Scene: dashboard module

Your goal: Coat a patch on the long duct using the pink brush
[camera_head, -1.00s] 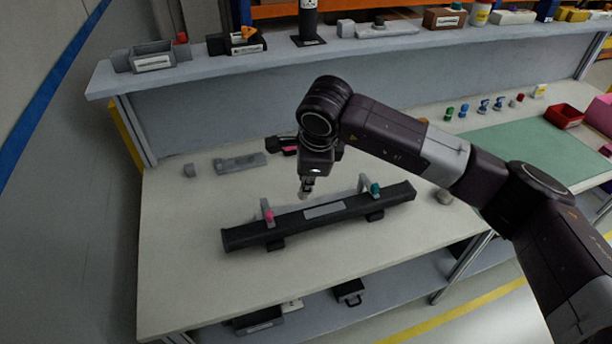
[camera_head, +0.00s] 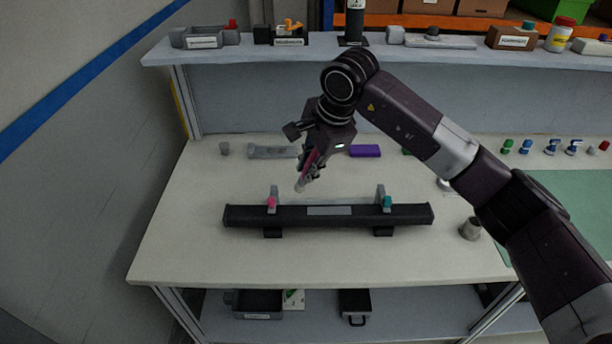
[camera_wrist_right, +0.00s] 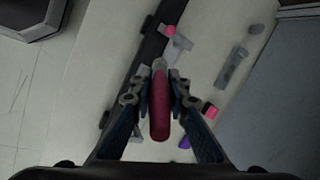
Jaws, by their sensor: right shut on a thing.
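The long duct (camera_head: 350,216) is a black bar lying across the table on low black supports, with a grey patch (camera_head: 329,210) on its middle. A pink knob (camera_head: 271,202) and a teal knob (camera_head: 387,202) sit on grey brackets at it. My right gripper (camera_head: 309,172) is above and behind the duct, left of its middle. It is shut on the pink brush (camera_head: 310,162), whose pale tip points down and left, apart from the duct. The right wrist view shows the brush's pink handle (camera_wrist_right: 160,110) between the fingers. My left gripper is not in view.
A purple block (camera_head: 365,151) and a grey bracket piece (camera_head: 272,152) lie behind the duct. A grey cup (camera_head: 471,229) stands right of it. A shelf (camera_head: 270,50) with labelled bins runs along the back. The table front is clear.

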